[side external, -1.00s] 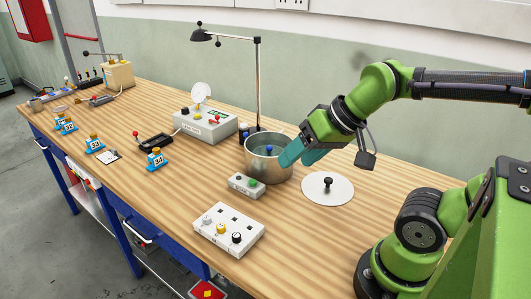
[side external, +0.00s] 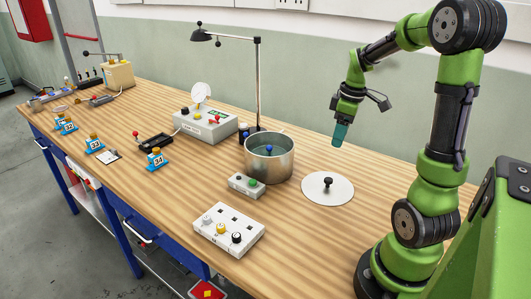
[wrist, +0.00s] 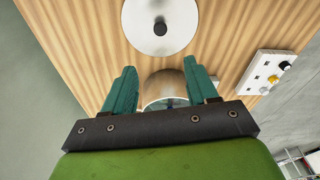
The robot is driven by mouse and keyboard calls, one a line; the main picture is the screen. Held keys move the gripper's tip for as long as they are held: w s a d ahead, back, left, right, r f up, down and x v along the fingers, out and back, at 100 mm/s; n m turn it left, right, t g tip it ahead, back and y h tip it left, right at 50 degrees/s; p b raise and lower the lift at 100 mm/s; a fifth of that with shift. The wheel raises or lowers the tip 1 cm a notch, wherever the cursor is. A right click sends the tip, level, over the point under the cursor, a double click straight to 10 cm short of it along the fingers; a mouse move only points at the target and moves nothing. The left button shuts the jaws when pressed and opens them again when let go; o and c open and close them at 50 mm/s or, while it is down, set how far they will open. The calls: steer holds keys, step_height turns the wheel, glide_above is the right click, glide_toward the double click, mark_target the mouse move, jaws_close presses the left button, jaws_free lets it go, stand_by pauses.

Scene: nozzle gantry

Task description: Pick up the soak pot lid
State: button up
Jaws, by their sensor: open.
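The soak pot lid (side external: 337,190) is a flat pale disc with a black knob (side external: 327,182) at its middle. It lies flat on the bench, right of the metal soak pot (side external: 283,165). The pot stands uncovered with liquid and a blue-topped item in it. My gripper (side external: 339,138) points down, well above the bench and behind the lid, touching nothing. In the wrist view, the teal fingers (wrist: 162,82) are apart with nothing held between them. The lid (wrist: 142,28) shows beyond the fingertips at the top, and the pot (wrist: 160,88) is partly hidden by the gripper.
A small box with a green button (side external: 246,185) and a white knob panel (side external: 229,231) stand in front of the pot. A lamp post (side external: 258,90) and a grey instrument (side external: 207,124) stand behind and left. Bare wood surrounds the lid.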

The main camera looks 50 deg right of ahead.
glide_above(329, 179)
step_height(329, 179, down, 10)
steer(key=shift+d+f, duration=0.1)
steer(key=shift+f, duration=2.6)
jaws_close()
